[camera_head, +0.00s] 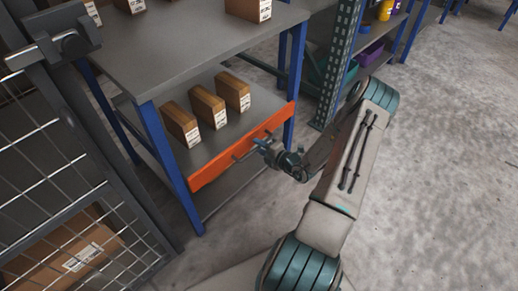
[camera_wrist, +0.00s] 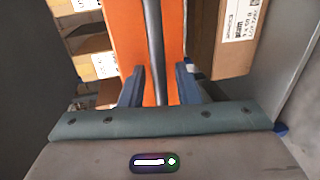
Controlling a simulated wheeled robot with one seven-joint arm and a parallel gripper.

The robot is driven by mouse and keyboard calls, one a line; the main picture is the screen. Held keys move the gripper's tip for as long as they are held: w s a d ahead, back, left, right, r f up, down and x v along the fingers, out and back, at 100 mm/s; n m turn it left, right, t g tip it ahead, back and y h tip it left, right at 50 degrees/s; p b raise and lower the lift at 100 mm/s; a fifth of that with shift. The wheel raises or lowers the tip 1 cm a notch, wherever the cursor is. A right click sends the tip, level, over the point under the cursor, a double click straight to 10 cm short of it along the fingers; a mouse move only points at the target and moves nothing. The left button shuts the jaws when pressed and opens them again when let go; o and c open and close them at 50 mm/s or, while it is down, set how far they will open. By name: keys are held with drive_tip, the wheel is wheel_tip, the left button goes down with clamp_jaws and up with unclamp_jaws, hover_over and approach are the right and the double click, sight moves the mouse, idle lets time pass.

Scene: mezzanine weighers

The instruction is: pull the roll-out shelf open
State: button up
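The roll-out shelf (camera_head: 218,143) is the lower grey deck of the blue-posted rack, with an orange front (camera_head: 210,170) that looks about level with the posts. A thin grey bar handle (camera_head: 240,154) runs along that front. My gripper (camera_head: 262,143) is at the handle, right of its middle. In the wrist view the handle (camera_wrist: 154,45) passes between the two fingers of my gripper (camera_wrist: 159,78), with the orange front (camera_wrist: 125,30) behind it. The fingers are apart, with gaps visible on both sides of the bar. The handle's right end is hidden behind my gripper.
Three brown boxes (camera_head: 207,105) stand on the roll-out shelf. A fixed grey top (camera_head: 190,45) with more boxes is above. A wire mesh gate (camera_head: 70,190) stands at left, and a green upright (camera_head: 335,70) at right. The concrete floor (camera_head: 440,150) at right is clear.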

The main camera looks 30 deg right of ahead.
drive_tip(key=shift+w, duration=0.2)
drive_tip(key=shift+a, duration=0.1)
clamp_jaws()
drive_tip(key=shift+s, duration=0.1)
